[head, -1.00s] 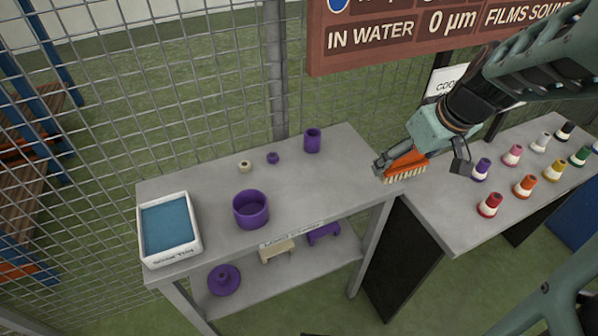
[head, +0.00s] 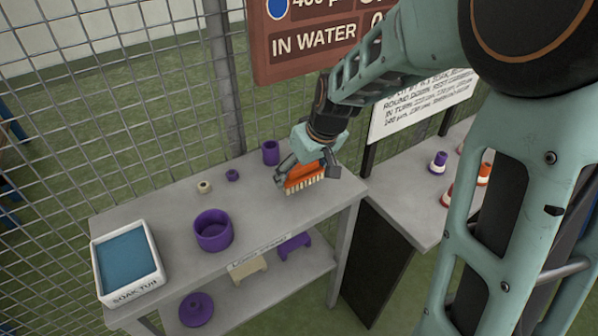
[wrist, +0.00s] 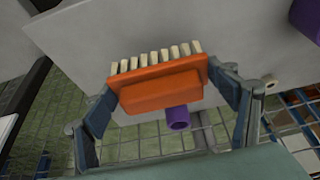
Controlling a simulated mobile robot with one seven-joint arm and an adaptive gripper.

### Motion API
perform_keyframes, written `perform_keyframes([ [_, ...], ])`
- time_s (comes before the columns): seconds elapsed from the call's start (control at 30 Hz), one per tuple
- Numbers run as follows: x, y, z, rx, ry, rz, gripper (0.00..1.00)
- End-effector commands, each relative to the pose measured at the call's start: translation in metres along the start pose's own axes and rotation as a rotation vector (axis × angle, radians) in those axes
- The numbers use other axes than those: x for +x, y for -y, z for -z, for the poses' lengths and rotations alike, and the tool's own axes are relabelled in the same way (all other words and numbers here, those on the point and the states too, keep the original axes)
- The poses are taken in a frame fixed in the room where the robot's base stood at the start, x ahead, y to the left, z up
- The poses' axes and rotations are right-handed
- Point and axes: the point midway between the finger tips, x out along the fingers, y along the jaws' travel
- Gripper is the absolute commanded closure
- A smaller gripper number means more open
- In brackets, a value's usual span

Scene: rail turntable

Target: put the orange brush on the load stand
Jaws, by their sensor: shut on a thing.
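The orange brush (head: 303,175) is in my gripper (head: 306,170), above the right part of a grey table (head: 290,217) in the head view. Its pale bristles point down. In the wrist view the brush (wrist: 160,92) sits between both fingers of my gripper (wrist: 168,97), with the bristles toward the tabletop. I cannot tell whether the bristles touch the surface. A label on the table's front edge is too blurred to read, so I cannot confirm that it is the load stand.
A purple bowl (head: 213,232), a purple cup (head: 271,153), small purple and beige pieces, and a white soak tub (head: 128,265) stand on the table. Purple and beige parts lie on its lower shelf. A mesh fence (head: 90,120) rises behind. Coloured bobbins stand on the right-hand table (head: 415,205).

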Motion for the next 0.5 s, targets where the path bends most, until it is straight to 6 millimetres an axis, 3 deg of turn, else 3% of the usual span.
perform_keyframes([
  [0.13,0.015,0.006,0.002,-0.002,0.003,0.003,0.4],
  [0.3,0.038,0.004,-0.01,0.002,0.003,0.002,0.4],
  [0.5,0.039,0.004,-0.009,0.001,0.0,0.0,0.4],
])
